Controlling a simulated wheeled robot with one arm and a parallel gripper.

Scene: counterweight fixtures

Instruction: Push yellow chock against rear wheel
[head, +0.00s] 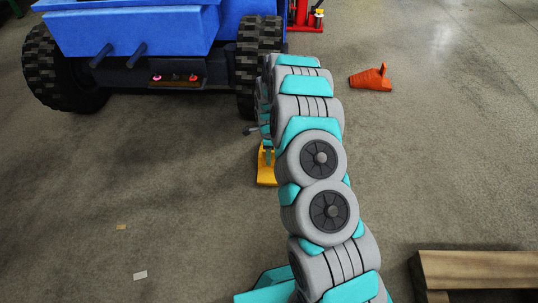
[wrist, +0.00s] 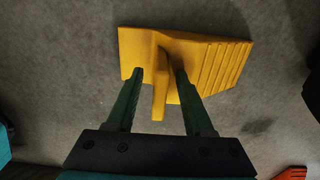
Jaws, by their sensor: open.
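The yellow chock (head: 266,172) stands on the floor, partly hidden behind my arm in the head view. It lies in front of the vehicle's right-hand tyre (head: 247,75), with bare floor between them. In the wrist view the yellow chock (wrist: 212,62) shows its ribbed slope on the right and an upright handle (wrist: 160,92) on the near side. My gripper (wrist: 159,73) is open, with one green finger on each side of the handle. I cannot tell whether either finger touches it. The gripper is mostly hidden behind the arm in the head view.
A blue vehicle (head: 130,30) with chunky black tyres stands at the back left. An orange chock (head: 371,79) lies right of my arm. A red stand (head: 303,14) is at the back. A wooden pallet (head: 480,270) sits at front right. The left floor is mostly clear.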

